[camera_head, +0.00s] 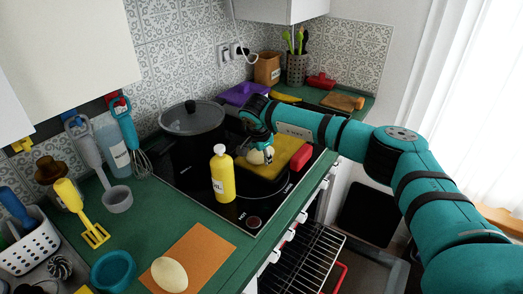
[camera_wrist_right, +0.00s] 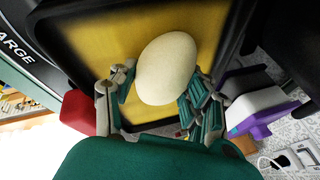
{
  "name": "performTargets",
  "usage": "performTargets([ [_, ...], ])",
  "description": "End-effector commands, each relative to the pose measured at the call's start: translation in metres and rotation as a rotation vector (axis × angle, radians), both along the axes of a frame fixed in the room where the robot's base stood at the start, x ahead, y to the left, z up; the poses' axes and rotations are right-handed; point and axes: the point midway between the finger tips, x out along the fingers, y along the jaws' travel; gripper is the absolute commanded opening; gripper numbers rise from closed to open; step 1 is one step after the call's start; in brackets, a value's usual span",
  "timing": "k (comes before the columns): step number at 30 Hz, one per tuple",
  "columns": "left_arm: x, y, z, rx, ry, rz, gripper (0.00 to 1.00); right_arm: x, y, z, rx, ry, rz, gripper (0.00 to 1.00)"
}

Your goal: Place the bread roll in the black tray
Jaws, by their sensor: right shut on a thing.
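The bread roll (camera_wrist_right: 167,69) is a smooth, pale cream oval between the fingers of my right gripper (camera_wrist_right: 155,100) in the right wrist view. In the head view my right gripper (camera_head: 262,146) is over the cooktop, shut on the roll (camera_head: 256,157), whose lower part shows. Below it is a square black-rimmed tray (camera_wrist_right: 226,42) with a yellow inside (camera_wrist_right: 90,38); in the head view its yellow surface (camera_head: 289,150) shows next to a red handle (camera_head: 301,158). I cannot tell whether the roll touches the tray floor. My left gripper is out of view.
A yellow bottle (camera_head: 222,176) stands upright at the cooktop's front, left of the gripper. A dark lidded pot (camera_head: 192,125) stands behind it. Another pale oval (camera_head: 169,274) lies on an orange board (camera_head: 203,254). The oven below is open with its rack (camera_head: 308,262) showing.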

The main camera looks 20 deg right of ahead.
Motion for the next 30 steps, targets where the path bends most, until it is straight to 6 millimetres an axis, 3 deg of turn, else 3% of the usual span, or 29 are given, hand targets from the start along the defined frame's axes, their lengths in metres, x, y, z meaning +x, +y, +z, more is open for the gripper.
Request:
performTargets([
  [8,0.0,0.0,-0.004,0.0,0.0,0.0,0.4,0.0,0.0,-0.003,0.001,-0.002,0.0,0.16],
  [9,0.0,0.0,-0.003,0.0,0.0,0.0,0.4,0.0,0.0,-0.002,0.001,-0.002,0.0,0.51],
  [14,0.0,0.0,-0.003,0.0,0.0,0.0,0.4,0.0,0.0,-0.001,0.001,-0.002,0.0,0.72],
  [25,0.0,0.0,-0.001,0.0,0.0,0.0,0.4,0.0,0.001,0.004,0.002,-0.004,0.001,0.72],
  [30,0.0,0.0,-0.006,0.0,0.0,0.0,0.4,-0.01,0.007,0.029,0.002,-0.007,0.001,0.72],
])
